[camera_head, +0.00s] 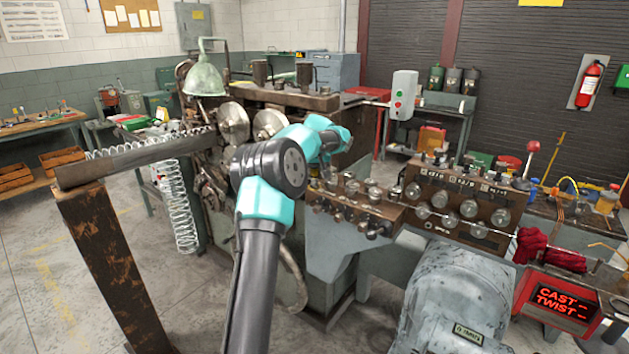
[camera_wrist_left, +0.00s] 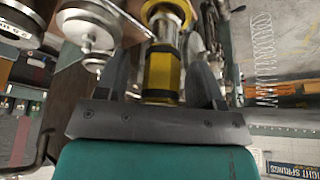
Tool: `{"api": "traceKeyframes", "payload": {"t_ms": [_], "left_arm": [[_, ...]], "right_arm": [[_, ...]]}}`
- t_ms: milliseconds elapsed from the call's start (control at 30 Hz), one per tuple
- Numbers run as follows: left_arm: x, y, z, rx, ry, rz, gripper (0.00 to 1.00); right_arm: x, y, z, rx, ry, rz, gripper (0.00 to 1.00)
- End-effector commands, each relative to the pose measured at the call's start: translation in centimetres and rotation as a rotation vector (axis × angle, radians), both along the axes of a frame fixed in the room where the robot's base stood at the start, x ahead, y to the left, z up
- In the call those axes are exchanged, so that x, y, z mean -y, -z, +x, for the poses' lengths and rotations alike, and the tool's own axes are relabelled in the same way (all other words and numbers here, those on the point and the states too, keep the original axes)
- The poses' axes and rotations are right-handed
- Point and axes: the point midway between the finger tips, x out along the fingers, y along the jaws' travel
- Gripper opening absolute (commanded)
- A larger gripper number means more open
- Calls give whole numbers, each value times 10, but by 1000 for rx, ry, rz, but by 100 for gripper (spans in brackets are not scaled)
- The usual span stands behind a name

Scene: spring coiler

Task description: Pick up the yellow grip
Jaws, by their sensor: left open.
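The yellow grip (camera_wrist_left: 162,72) is a yellow, faceted handle with a rounded yellow top and a metal collar between. In the left wrist view it lies between the two dark fingers of my left gripper (camera_wrist_left: 160,82). The fingers are open, one on either side of it; I cannot tell whether either touches it. In the head view my teal and black left arm (camera_head: 268,195) reaches up to the machine, and its own wrist mostly hides the gripper and the grip. My right gripper is not in view.
The spring coiler has a valve-covered block (camera_head: 350,208) close to the gripper. A long metal trough (camera_head: 135,158) with a hanging coiled spring (camera_head: 177,210) is at left. A grey motor housing (camera_head: 455,295) and a red-lettered display (camera_head: 562,303) are at lower right.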

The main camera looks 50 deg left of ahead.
Motion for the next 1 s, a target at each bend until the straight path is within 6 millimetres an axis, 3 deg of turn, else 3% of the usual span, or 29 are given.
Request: {"api": "traceKeyframes", "payload": {"t_ms": [567, 1000], "left_arm": [[-2, 5, 1, 0, 0, 0, 61], [-2, 5, 1, 0, 0, 0, 19]], "right_arm": [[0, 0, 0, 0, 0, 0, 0], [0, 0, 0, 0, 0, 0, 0]]}}
